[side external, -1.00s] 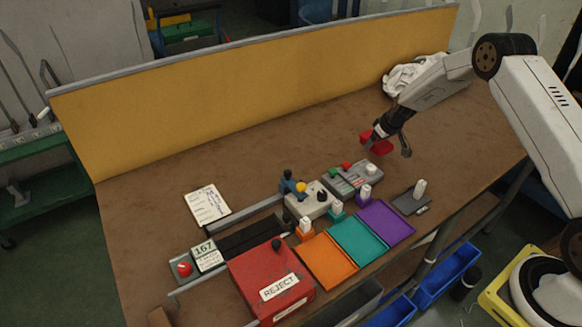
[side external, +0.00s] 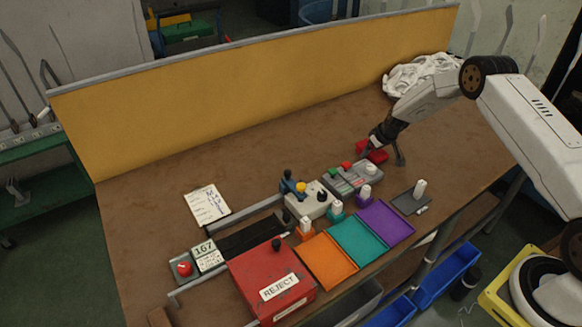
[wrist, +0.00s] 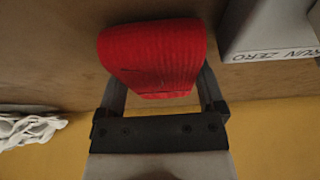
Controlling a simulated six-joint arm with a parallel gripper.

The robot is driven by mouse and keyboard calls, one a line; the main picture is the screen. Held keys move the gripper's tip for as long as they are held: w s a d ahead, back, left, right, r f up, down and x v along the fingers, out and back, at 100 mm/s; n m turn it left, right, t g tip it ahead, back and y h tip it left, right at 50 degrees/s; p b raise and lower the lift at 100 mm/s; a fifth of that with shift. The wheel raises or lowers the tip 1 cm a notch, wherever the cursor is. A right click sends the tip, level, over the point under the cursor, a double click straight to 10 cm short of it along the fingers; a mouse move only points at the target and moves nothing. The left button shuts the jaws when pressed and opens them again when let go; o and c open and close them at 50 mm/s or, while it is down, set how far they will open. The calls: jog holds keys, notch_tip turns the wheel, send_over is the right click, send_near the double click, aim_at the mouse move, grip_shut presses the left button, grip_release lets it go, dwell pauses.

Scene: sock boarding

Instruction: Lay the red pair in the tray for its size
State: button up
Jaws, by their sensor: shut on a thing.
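A red pair of socks (wrist: 152,58) is between the two fingers of my gripper (wrist: 158,95), which is shut on it in the wrist view. In the side view the red pair (side external: 372,153) is low, close to the brown table behind the grey control box; I cannot tell if it touches the table. My gripper (side external: 383,157) points down there. An orange tray (side external: 327,262), a teal tray (side external: 359,242) and a purple tray (side external: 386,223) lie side by side at the front. Small white-topped pieces stand behind them. Any size mark on the red pair is not readable.
A grey control box (side external: 352,180) with red and green buttons stands between the red pair and the trays. A red REJECT box (side external: 270,282) is left of the orange tray. White cloth (side external: 420,74) lies at the back right. A yellow panel (side external: 250,95) closes the back.

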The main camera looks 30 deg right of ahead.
jog(key=shift+f, duration=0.1)
jog(key=o, duration=1)
jog(key=shift+v, duration=6.1)
jog(key=shift+w, duration=0.1)
jog(key=shift+a, duration=0.1)
